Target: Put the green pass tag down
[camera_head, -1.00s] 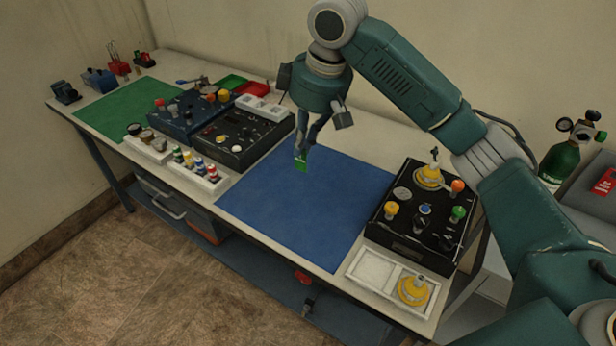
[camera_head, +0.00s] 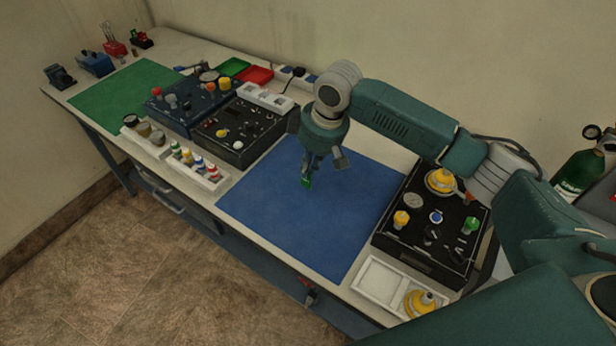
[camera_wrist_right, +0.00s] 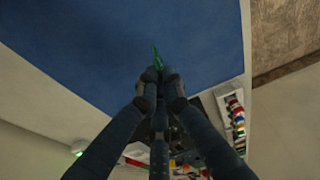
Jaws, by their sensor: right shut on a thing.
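My right gripper (camera_head: 309,172) is shut on the green pass tag (camera_head: 307,182) and points down over the blue mat (camera_head: 290,225). The tag is small, and its top is hidden between the fingers. In the right wrist view the green tag (camera_wrist_right: 156,56) sticks out past the closed fingertips (camera_wrist_right: 158,76), with the blue mat behind it. I cannot tell whether the tag's lower edge touches the mat. My left gripper does not show.
A black panel (camera_head: 420,262) with knobs stands right of the mat, with a white tray (camera_head: 372,282) in front. Another dark panel (camera_head: 222,150) and a white rack of small bottles (camera_head: 205,180) stand on the left. Most of the mat is clear.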

